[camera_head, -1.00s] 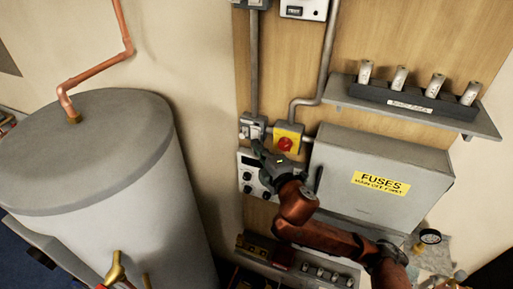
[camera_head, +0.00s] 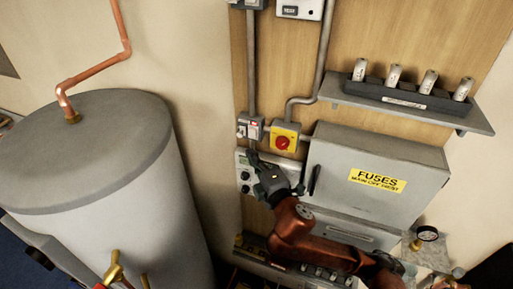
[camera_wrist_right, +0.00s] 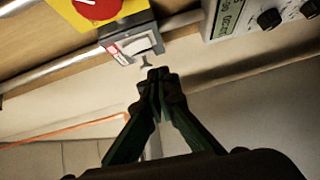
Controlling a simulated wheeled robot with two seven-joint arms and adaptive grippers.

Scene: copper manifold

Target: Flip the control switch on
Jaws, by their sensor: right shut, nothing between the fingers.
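The control switch (camera_head: 249,128) is a small grey box with a pale face on the wooden board, left of a yellow plate with a red knob. In the right wrist view the switch (camera_wrist_right: 130,40) shows a red label and a small metal lever (camera_wrist_right: 147,63) sticking out. I cannot tell whether the lever is on or off. My right gripper (camera_head: 254,158) is shut and empty, just below the switch in the head view. In the right wrist view its fingertips (camera_wrist_right: 158,76) are close to the lever, with a small apparent gap. My left gripper is out of view.
The yellow plate with red knob (camera_head: 283,139) is right of the switch. The grey fuse box (camera_head: 375,170) and a shelf (camera_head: 405,106) with fuses are further right. A dial panel (camera_head: 244,174) lies behind my gripper. A grey tank (camera_head: 95,190) stands at left.

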